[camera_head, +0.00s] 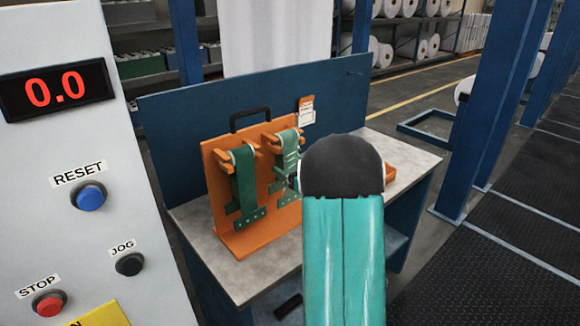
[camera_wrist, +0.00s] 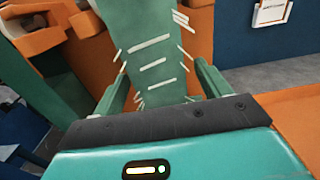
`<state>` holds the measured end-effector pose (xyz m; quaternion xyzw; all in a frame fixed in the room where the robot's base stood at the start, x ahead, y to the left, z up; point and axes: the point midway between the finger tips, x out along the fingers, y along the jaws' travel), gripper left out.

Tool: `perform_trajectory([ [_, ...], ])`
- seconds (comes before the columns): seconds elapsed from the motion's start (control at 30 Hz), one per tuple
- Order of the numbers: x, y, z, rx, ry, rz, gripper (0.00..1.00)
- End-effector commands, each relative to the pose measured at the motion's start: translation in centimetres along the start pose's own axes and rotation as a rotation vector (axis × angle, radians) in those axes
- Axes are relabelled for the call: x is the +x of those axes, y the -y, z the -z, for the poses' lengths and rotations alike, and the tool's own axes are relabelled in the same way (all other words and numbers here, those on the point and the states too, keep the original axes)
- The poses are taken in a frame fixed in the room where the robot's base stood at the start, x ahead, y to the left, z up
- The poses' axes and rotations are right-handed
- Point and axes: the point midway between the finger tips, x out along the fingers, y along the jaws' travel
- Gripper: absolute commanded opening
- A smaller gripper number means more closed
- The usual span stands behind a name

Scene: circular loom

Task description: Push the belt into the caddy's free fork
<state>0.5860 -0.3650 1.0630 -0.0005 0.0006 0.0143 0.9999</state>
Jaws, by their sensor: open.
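The orange caddy (camera_head: 222,205) stands upright on a grey table, with two orange forks near its top. A green belt (camera_head: 244,185) hangs at the left fork (camera_head: 222,150). A second green belt (camera_head: 287,160), with pale cross-strips, hangs at the right fork (camera_head: 270,141). In the wrist view this striped belt (camera_wrist: 150,60) runs between the two fingers of my open gripper (camera_wrist: 162,85), with a finger on each side. I cannot tell whether the fingers touch it, nor how deep it sits in the fork. In the head view my arm hides most of the gripper.
A blue panel (camera_head: 185,120) stands behind the caddy. The table (camera_head: 262,275) has clear room in front of it. An orange tray (camera_head: 390,172) lies right of my arm. A grey control console (camera_head: 120,240) fills the left side. Blue posts (camera_head: 490,100) stand at right.

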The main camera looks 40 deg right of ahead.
Motion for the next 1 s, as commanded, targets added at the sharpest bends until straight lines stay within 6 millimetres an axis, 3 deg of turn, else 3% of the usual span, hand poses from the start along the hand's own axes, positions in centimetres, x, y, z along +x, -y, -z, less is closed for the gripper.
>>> perform_trajectory([
  [0.6,-11.8,0.1,-0.1,0.000,0.002,0.003,0.76],
  [0.8,-13.3,0.0,0.0,0.000,0.002,0.001,0.76],
  [1.0,-13.4,0.0,-0.1,0.000,0.002,0.000,0.76],
])
